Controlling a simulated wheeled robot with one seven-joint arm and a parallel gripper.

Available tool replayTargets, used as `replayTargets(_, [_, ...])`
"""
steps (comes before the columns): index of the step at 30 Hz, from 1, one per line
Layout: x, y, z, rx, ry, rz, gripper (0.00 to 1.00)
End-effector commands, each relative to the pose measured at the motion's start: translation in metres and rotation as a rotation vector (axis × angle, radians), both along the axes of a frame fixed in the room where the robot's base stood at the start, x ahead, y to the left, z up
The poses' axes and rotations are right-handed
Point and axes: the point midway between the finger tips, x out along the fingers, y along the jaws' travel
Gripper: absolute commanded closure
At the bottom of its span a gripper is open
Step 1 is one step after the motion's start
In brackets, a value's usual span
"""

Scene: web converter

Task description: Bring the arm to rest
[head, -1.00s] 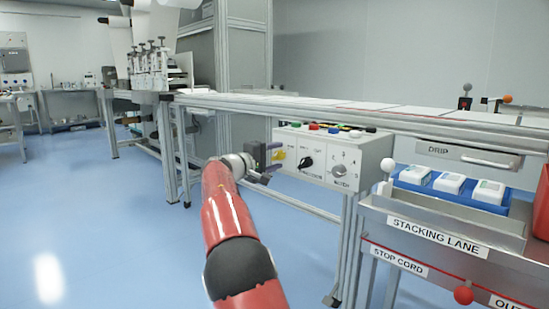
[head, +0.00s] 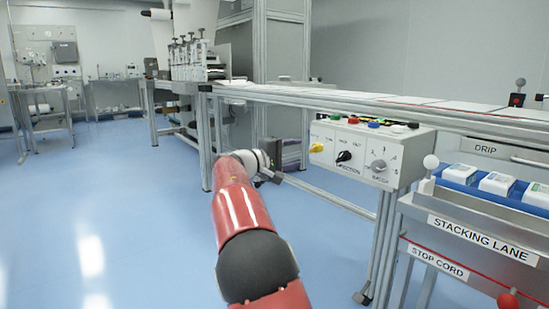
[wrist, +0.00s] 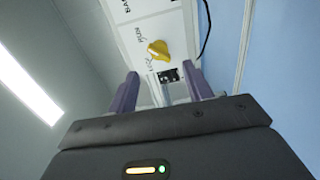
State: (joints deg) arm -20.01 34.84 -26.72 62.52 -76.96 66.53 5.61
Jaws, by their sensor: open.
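My red arm reaches forward in the head view, with my gripper (head: 276,170) at its far end, left of and apart from the control box (head: 362,152). In the wrist view my gripper (wrist: 160,78) shows two purple fingers spread apart with nothing held between them. The yellow knob (wrist: 157,50) of the control box is beyond the fingertips there, not touched. In the head view the yellow knob (head: 317,148) is at the left end of the box's front face. The gripper's fingers are small and dark in the head view.
The conveyor frame (head: 340,98) runs across behind the box. A white ball-topped lever (head: 430,163), the stacking lane (head: 480,237) and a red stop-cord ball (head: 508,301) are at right. A metal leg (head: 376,245) stands under the box. Blue floor (head: 150,230) is open at left.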

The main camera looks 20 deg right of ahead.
Motion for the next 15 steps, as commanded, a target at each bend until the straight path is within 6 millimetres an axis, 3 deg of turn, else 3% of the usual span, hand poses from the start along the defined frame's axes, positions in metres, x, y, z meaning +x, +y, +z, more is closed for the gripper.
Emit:
replayTargets(5, [-0.007, -0.007, -0.001, 0.035, 0.002, -0.004, 0.50])
replayTargets(8, [-0.029, -0.021, -0.009, 0.143, 0.007, -0.012, 0.50])
replayTargets(12, [-0.087, -0.039, -0.033, 0.408, 0.014, -0.012, 0.50])
replayTargets(15, [-0.134, -0.035, -0.055, 0.613, 0.012, 0.001, 0.50])
